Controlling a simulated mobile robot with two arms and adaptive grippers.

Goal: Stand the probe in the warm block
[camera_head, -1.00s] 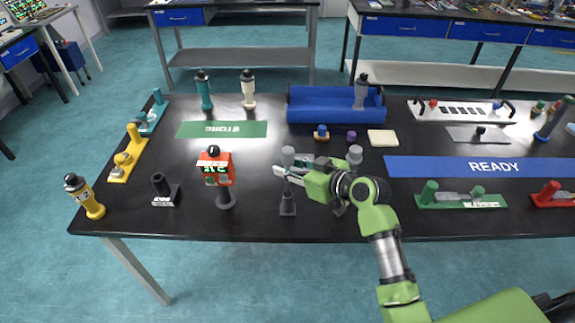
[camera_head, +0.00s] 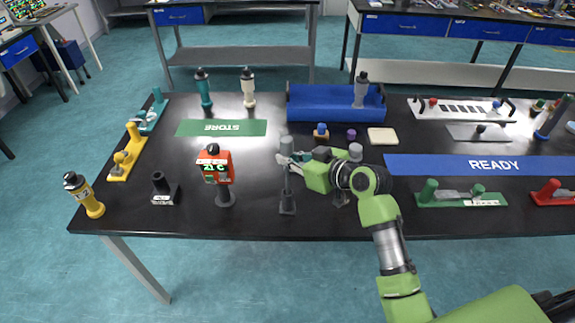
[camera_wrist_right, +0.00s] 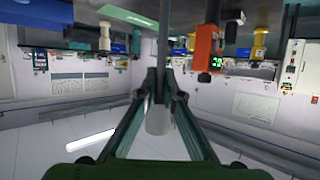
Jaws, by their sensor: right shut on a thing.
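The probe, as I take it, is a grey-capped thin rod (camera_head: 287,143). My right gripper (camera_head: 288,160) is shut on it near the front middle of the table and holds it upright. In the right wrist view the rod (camera_wrist_right: 162,50) and its thick grey end (camera_wrist_right: 158,120) show between the fingers (camera_wrist_right: 160,88). A black block with an upright socket and a label (camera_head: 163,190) stands at the front left, possibly the warm block. My left gripper is not in view.
An orange meter with a green display (camera_head: 215,167) stands just left of the probe. A blue tray (camera_head: 320,104) and a green STORE mat (camera_head: 222,128) lie behind. A yellow E2 cylinder (camera_head: 84,195) stands front left.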

